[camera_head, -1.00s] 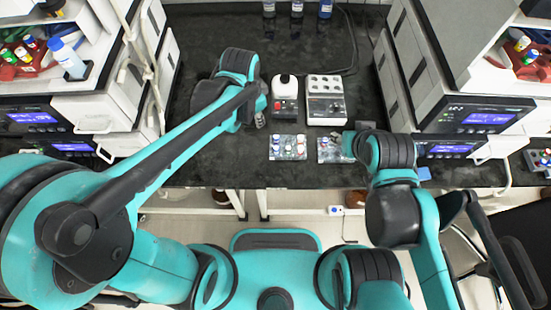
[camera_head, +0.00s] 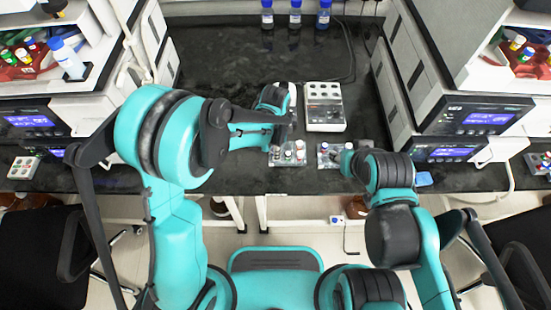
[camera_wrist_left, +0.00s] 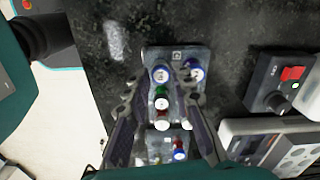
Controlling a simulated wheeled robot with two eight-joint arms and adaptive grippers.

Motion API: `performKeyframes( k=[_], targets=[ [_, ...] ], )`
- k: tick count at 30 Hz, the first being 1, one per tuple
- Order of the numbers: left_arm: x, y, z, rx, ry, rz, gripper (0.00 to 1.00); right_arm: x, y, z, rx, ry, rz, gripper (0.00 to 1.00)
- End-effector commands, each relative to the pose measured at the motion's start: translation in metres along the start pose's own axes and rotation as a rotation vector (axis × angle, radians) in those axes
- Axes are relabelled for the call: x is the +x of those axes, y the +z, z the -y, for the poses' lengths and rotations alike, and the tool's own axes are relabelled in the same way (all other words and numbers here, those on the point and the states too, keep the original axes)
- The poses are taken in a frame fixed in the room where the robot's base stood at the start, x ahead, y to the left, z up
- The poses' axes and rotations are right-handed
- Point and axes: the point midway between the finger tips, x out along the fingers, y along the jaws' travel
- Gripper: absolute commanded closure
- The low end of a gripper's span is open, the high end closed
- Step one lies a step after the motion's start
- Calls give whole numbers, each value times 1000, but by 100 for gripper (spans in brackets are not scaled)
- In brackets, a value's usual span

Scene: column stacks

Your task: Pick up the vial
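A clear rack (camera_head: 274,163) holding several small vials with coloured and white caps stands near the front edge of the dark bench. Which vial is meant cannot be told. My left gripper (camera_head: 288,138) is over this rack. In the left wrist view its two fingers (camera_wrist_left: 161,95) are spread on either side of the vials, and I see no grip on any. My right gripper (camera_head: 344,156) is at a second vial rack (camera_head: 324,163) to the right; its fingers are too small to read.
A white device with round wells (camera_head: 325,126) stands behind the racks. A device with a red switch (camera_wrist_left: 290,73) is beside the rack in the left wrist view. Blue-capped bottles (camera_head: 296,16) stand at the back. Instrument stacks (camera_head: 478,116) flank the bench. The bench's back left is clear.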

Motion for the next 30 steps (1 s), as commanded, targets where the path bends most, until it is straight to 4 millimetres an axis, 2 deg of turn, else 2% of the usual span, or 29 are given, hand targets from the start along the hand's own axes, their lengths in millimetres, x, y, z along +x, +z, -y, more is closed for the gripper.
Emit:
performKeyframes(
  k=[1,3,9,11,12,23,30],
  targets=[
    [10,-1,1,0,0,0,77,5,3,0,0,0,0,60],
    [15,0,0,0,0,0,77,6,4,0,0,0,0,60],
    [14,0,0,0,0,0,77,4,3,0,0,0,0,60],
    [14,0,0,0,0,0,92,4,3,0,0,0,0,60],
    [14,0,0,0,0,0,97,4,3,0,0,0,0,60],
    [12,0,0,0,-1,0,98,4,3,0,0,0,0,60],
    [-12,0,0,0,-1,0,98,-6,-4,0,0,0,0,60]
  ],
)
